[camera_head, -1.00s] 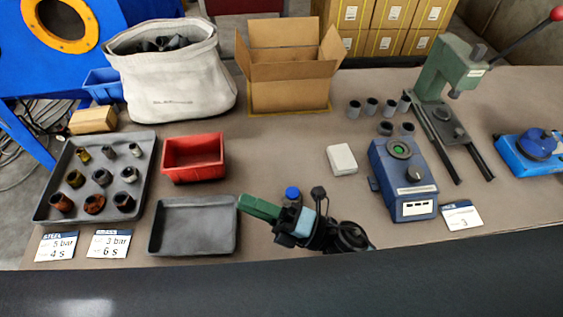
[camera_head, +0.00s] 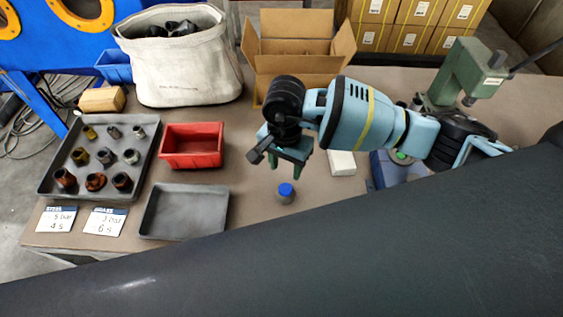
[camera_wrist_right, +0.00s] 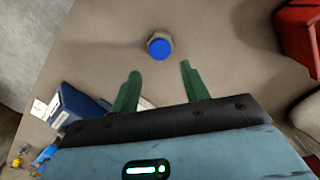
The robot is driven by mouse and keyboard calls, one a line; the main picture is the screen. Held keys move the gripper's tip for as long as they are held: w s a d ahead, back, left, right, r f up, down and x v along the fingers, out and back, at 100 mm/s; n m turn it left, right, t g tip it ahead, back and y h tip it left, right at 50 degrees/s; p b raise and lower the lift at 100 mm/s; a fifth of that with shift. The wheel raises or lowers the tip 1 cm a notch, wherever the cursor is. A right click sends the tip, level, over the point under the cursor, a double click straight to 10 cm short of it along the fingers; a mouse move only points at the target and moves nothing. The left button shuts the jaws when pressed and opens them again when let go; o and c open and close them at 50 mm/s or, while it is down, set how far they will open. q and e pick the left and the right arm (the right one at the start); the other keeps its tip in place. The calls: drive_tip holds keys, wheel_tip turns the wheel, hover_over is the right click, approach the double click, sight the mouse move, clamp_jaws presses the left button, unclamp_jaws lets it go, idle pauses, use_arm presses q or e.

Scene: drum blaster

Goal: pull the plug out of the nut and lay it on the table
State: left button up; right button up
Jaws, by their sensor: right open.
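The nut (camera_head: 286,198) stands on the bare middle of the table with the blue plug (camera_head: 286,188) in its top. In the right wrist view the plug (camera_wrist_right: 160,46) is seen from above as a blue disc, with the rim of the metal nut (camera_wrist_right: 151,37) around it. My right gripper (camera_head: 286,168) is above the table, behind the nut in the head view, with its green fingers pointing down. In the wrist view the fingers (camera_wrist_right: 160,70) are apart and empty, and the nut lies just beyond their tips, apart from them. My left gripper is not in view.
A red bin (camera_head: 192,146) and an empty grey tray (camera_head: 184,212) lie left of the nut. A larger tray (camera_head: 60,184) holds several fittings. An open cardboard box (camera_head: 296,64) stands behind my arm. A blue device and a green press (camera_head: 468,72) are at right. Table around the nut is clear.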

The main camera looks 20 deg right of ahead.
sight(286, 188)
drive_tip(key=shift+s+f, duration=0.1)
drive_tip(key=shift+f, duration=0.4)
drive_tip(key=f+b, duration=0.2)
drive_tip(key=f, duration=0.2)
drive_tip(key=shift+s+f, duration=0.2)
drive_tip(key=shift+f+b, duration=0.35)
drive_tip(key=shift+f, duration=0.35)
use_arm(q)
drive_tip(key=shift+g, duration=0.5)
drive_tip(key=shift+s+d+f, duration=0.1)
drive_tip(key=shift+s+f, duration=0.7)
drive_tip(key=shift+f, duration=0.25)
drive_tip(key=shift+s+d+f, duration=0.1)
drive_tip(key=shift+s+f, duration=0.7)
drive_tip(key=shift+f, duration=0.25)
use_arm(e)
drive_tip(key=shift+f, duration=0.6)
